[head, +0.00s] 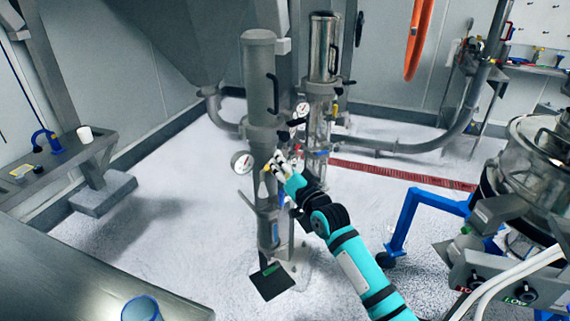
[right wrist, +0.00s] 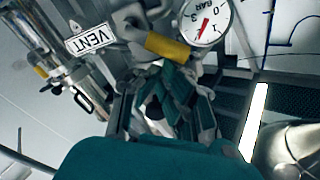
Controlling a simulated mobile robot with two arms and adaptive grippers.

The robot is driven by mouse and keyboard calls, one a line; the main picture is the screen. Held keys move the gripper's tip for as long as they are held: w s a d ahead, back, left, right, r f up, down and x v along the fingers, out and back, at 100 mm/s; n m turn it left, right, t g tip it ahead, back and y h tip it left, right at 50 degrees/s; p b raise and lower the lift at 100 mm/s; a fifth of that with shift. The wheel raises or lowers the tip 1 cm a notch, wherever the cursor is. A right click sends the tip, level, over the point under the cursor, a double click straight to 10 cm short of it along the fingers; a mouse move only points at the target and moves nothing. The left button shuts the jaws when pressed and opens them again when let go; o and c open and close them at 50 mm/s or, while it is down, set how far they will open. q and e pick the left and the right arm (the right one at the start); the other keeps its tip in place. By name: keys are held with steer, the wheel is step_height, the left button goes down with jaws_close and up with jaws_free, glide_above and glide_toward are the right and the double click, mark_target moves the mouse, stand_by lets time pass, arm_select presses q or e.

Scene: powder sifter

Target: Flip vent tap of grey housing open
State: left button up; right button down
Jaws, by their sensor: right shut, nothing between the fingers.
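The grey housing (head: 260,85) is a tall upright cylinder with a dark side handle, standing left of a shiny metal one. The vent tap's yellow handle (right wrist: 167,46) shows close up in the right wrist view, beside an upside-down VENT label (right wrist: 89,38) and a pressure gauge (right wrist: 207,22). In the head view the gauge (head: 242,162) sits left of the housing's lower part; the tap is small and partly hidden by my gripper. My right gripper (head: 279,161) is shut and empty at the housing's lower part, close to the yellow handle. My left gripper is out of view.
The shiny housing (head: 323,50) and its gauge stand close to the right. A blue frame (head: 408,222) and a sifter machine (head: 540,150) are on the right. A metal table (head: 80,280) fills the lower left. Powder-covered floor is open between.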

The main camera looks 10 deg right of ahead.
steer(key=shift+s+a+f+n+y+b, duration=0.15)
steer(key=shift+a+f+n+y+b, duration=0.2)
steer(key=shift+n, duration=1.05)
steer(key=shift+s+a+f+n+y+b, duration=0.25)
steer(key=shift+a+n, duration=0.25)
steer(key=shift+n, duration=0.9)
steer(key=shift+s+a+f+n+y+b, duration=0.15)
steer(key=shift+a+f+n+b, duration=0.25)
steer(key=shift+n, duration=1)
steer(key=shift+a, duration=0.1)
step_height(320, 180, up, 4)
steer(key=p, duration=0.3)
steer(key=b, duration=0.3)
glide_toward(269, 170)
steer(key=shift+r, duration=1.9)
